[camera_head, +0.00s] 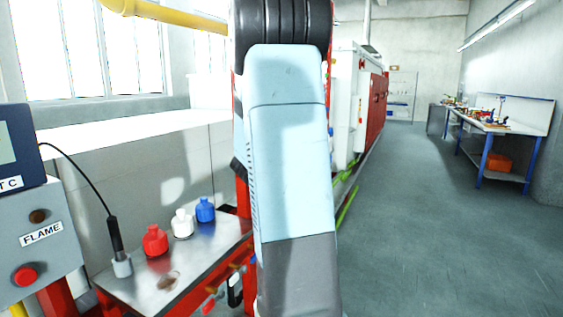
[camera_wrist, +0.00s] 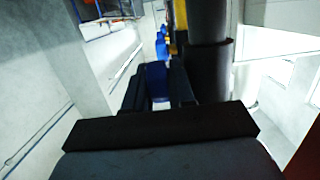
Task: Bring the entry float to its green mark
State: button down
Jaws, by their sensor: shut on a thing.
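In the wrist view my gripper (camera_wrist: 158,92) has its two dark fingers on either side of a blue part (camera_wrist: 157,72), and it is shut on it. The part looks like a small knob, but its full shape is hidden between the fingers. Another blue part (camera_wrist: 161,49) shows just beyond it in a row. The entry float and its green mark cannot be made out in either view. In the head view my own pale blue arm covers the middle, and my gripper is hidden.
In the head view, red (camera_head: 156,241), white (camera_head: 182,224) and blue (camera_head: 205,210) bottles stand on a metal shelf (camera_head: 190,265). A FLAME control box (camera_head: 40,240) is at left. A workbench (camera_head: 495,122) stands far right. The floor (camera_head: 430,230) at right is clear.

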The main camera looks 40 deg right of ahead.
jog(key=shift+g+y, duration=0.7)
jog(key=shift+y, duration=1)
jog(key=shift+g+y, duration=0.5)
jog(key=shift+y, duration=1.1)
jog(key=c, duration=1.3)
grip_release()
jog(key=shift+d, duration=0.1)
jog(key=v, duration=1.3)
jog(key=shift+w+a+r, duration=0.1)
jog(key=shift+a+r, duration=0.1)
jog(key=shift+a, duration=0.15)
